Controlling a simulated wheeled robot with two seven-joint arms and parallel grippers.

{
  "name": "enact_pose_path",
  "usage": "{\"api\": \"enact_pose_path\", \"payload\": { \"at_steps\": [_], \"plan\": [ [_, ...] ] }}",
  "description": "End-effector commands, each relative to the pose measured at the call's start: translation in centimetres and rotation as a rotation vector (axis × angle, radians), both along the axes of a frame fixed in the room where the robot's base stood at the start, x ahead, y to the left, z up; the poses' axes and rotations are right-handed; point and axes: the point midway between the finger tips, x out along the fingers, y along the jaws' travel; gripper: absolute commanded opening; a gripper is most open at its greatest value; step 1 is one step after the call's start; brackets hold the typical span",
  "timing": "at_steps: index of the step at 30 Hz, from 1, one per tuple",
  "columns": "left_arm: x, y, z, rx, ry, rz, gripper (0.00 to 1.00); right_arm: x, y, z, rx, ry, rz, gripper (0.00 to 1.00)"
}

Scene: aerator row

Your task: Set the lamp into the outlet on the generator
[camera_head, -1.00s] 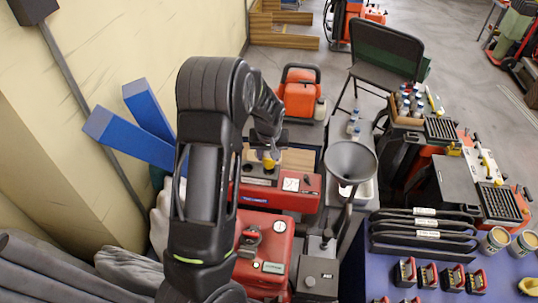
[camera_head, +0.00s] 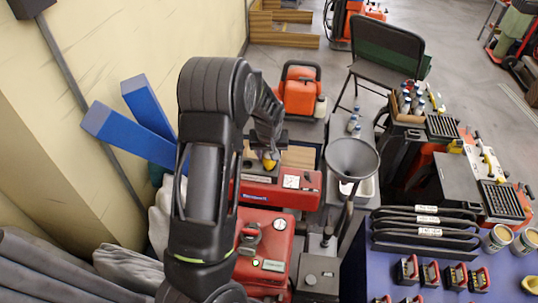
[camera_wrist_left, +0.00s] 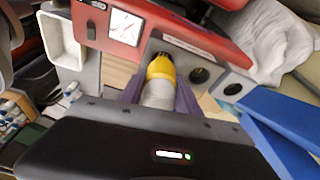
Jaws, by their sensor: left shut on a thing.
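My left gripper (camera_wrist_left: 158,92) is shut on the lamp (camera_wrist_left: 160,78), a pale grey cylinder with a yellow, dark-tipped end. In the head view, the lamp's yellow part (camera_head: 269,164) shows below my left gripper (camera_head: 268,150), over the generator's panel side. The generator (camera_head: 292,195) is a red box with a grey panel. In the wrist view, the generator (camera_wrist_left: 205,22) has round dark outlets (camera_wrist_left: 199,75) on its grey panel, to the right of the lamp. The lamp's dark end overlaps the panel's left part; I cannot tell whether it touches. My right gripper is not in view.
Another red machine (camera_head: 268,243) stands in front of the generator. A grey funnel (camera_head: 351,160) rises at its right. Blue beams (camera_head: 128,137) lean by the wall at left. A blue table (camera_head: 370,262) with black handled parts is at lower right.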

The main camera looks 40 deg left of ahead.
Motion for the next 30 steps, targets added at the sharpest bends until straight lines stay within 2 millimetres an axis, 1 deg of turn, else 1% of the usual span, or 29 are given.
{"api": "enact_pose_path", "payload": {
  "at_steps": [30],
  "plan": [
    [0.0, 0.0, -2.6, 0.001, -0.001, 0.000, 0.00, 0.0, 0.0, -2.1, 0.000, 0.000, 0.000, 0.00]
  ]
}}
